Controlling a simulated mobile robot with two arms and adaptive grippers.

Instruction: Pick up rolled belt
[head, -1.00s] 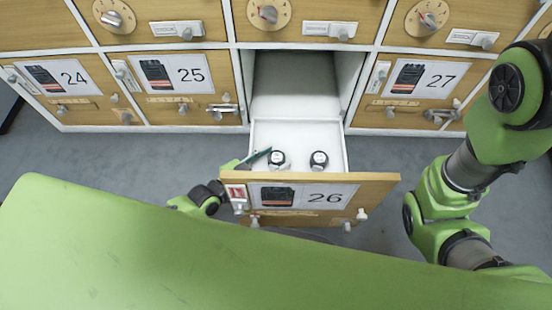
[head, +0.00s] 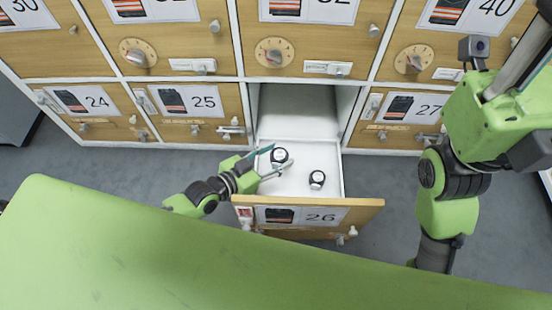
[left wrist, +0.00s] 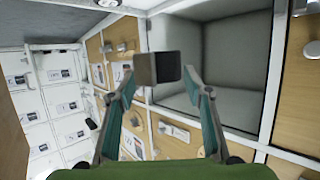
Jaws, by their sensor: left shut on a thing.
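One rolled belt (head: 279,157), dark with a pale top, is between the fingers of my left gripper (head: 277,159) over the left part of the open drawer 26 (head: 318,216). In the left wrist view the same belt (left wrist: 157,68) is a dark blocky shape between the teal finger pads, and the gripper is shut on it. A second rolled belt (head: 317,179) stands on the white drawer floor to the right, apart from the gripper. My right arm shows at the right, but I cannot see its gripper's fingers.
Closed lockers 25 (head: 202,124) and 27 (head: 397,133) flank the open compartment. More locker doors with dials and handles lie above. Grey floor (head: 120,165) is free in front of the lockers. The wrist view shows white lockers (left wrist: 40,95) at the left.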

